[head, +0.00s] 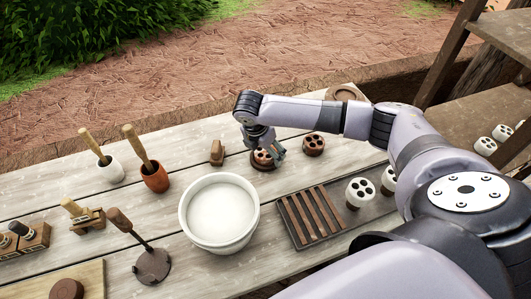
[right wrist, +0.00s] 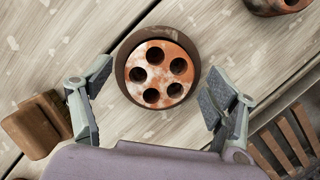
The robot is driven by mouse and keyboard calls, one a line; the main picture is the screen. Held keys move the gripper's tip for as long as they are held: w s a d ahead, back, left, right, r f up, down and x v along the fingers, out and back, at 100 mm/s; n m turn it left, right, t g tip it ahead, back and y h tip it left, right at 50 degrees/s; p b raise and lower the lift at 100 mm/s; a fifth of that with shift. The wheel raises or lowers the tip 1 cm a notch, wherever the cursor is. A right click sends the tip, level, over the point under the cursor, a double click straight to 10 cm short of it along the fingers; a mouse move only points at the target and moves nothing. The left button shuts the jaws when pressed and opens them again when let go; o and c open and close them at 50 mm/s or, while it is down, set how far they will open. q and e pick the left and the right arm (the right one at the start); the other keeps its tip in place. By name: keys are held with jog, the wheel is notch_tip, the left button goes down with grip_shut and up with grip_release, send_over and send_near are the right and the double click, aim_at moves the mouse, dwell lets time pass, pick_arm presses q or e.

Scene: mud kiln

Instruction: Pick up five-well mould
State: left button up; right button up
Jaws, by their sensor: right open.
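The five-well mould (right wrist: 160,73) is a round reddish-brown block with pale patches and several dark holes in its top. It sits in a dark brown round dish on the wooden table. In the head view the mould (head: 263,157) is partly hidden by my right gripper (head: 266,153). In the right wrist view my right gripper (right wrist: 155,98) is open, with one finger on each side of the mould's near part and gaps between. My left gripper is not in view.
A second similar brown mould (head: 313,145) stands just to the right. A white bowl (head: 219,212), a slatted tray (head: 312,214) and white holed pieces (head: 360,191) are nearer. A small brown wooden block (head: 217,152) stands left of the mould.

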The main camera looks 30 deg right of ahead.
jog(key=shift+c, duration=0.5)
jog(key=c, duration=1.3)
